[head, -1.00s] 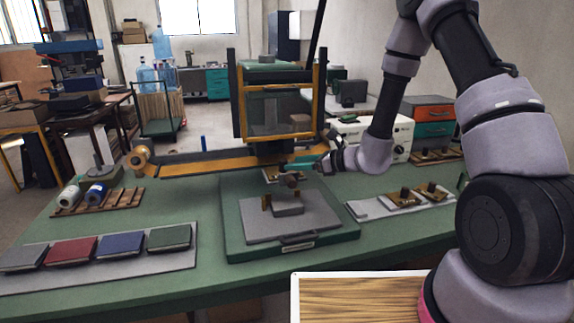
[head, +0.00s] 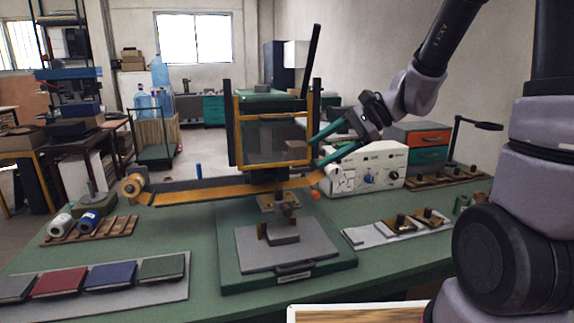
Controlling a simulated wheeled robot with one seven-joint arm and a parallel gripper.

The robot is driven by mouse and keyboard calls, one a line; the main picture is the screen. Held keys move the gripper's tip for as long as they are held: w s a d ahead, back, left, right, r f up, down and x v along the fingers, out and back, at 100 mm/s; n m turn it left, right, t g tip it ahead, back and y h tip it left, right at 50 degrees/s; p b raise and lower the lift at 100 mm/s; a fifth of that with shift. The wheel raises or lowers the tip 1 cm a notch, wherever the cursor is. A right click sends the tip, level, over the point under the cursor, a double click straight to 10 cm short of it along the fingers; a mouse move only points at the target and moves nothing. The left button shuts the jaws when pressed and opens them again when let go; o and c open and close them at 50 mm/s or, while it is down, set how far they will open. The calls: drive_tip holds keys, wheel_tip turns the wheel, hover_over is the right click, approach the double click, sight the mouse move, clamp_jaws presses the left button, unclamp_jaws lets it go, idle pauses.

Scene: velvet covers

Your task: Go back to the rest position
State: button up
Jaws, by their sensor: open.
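My gripper (head: 335,142) is raised above the table, right of the yellow-framed press (head: 272,130). Its two teal-edged fingers are spread apart and point down and left. I see nothing between them. The fingertips overlap the press's right side in the picture, and I cannot tell whether they touch it. My arm comes in from the upper right.
The green table (head: 205,255) holds a grey plate (head: 262,247) with a small block under the press. Velvet-covered books (head: 110,275) lie at the left front. A white control box (head: 368,168) stands behind my gripper, with brass tools (head: 405,222) on a strip at right.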

drive_tip(key=s+d+r+n+t+h, duration=0.3)
drive_tip(key=s+d+r+h, duration=0.1)
drive_tip(key=d, duration=0.4)
drive_tip(key=s+d+r+n+t+h, duration=0.2)
drive_tip(key=s+d+r+n+h, duration=0.2)
drive_tip(key=s+d+r+h, duration=0.1)
drive_tip(key=s+d+r, duration=0.1)
drive_tip(key=d+r, duration=0.1)
drive_tip(key=d, duration=0.1)
drive_tip(key=shift+r+t, duration=0.2)
drive_tip(key=shift+t, duration=0.2)
drive_tip(key=shift+d, duration=0.1)
